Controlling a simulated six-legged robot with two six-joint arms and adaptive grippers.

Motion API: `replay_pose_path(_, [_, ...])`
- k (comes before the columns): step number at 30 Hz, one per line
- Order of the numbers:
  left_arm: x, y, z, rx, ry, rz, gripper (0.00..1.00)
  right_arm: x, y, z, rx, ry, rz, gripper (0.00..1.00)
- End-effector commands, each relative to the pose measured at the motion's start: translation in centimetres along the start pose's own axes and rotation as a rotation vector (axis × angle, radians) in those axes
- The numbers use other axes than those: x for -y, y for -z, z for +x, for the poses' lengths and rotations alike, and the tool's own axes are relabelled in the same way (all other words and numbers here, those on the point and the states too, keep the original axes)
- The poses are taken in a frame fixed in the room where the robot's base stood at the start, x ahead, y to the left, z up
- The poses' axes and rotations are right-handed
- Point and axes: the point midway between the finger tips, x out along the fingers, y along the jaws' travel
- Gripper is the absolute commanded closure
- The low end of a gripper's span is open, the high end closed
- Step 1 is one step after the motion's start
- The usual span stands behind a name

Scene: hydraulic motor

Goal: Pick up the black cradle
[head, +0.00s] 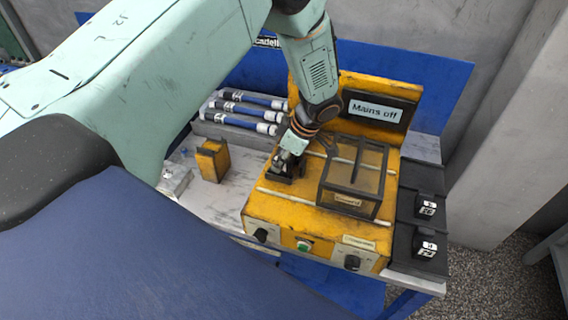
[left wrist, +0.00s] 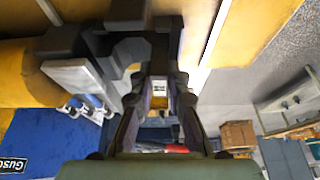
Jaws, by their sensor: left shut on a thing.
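The black cradle (head: 280,174) is a small dark piece at the top left of the yellow machine (head: 290,217) in the head view. My left gripper (head: 287,162) reaches down from above and is shut on it. The gripper covers part of the cradle, and I cannot tell whether the cradle still touches the machine. In the left wrist view, the fingers (left wrist: 162,75) point up the picture, with dark grey parts (left wrist: 128,14) near their tips. My right gripper is not in view.
A clear box with a dark frame (head: 353,180) stands on the machine, right of the gripper. Behind is a "Mains off" sign (head: 376,110). Blue cylinders (head: 245,112) lie in a grey rack, and a yellow block (head: 212,160) stands left. Black numbered blocks (head: 428,243) are on the right.

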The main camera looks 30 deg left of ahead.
Motion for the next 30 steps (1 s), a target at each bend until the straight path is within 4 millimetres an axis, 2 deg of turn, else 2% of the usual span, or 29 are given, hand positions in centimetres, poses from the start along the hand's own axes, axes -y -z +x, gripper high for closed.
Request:
replay_pose_path(12, [-0.2,0.3,-0.8,0.001,-0.005,-0.002,1.0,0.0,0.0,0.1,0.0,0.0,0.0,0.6])
replay_pose_path(24, [-0.2,2.8,-6.9,0.002,-0.006,-0.002,1.0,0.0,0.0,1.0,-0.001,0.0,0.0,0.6])
replay_pose_path(30, [-0.1,3.7,-8.9,0.001,-0.004,-0.001,1.0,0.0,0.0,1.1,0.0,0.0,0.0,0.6])
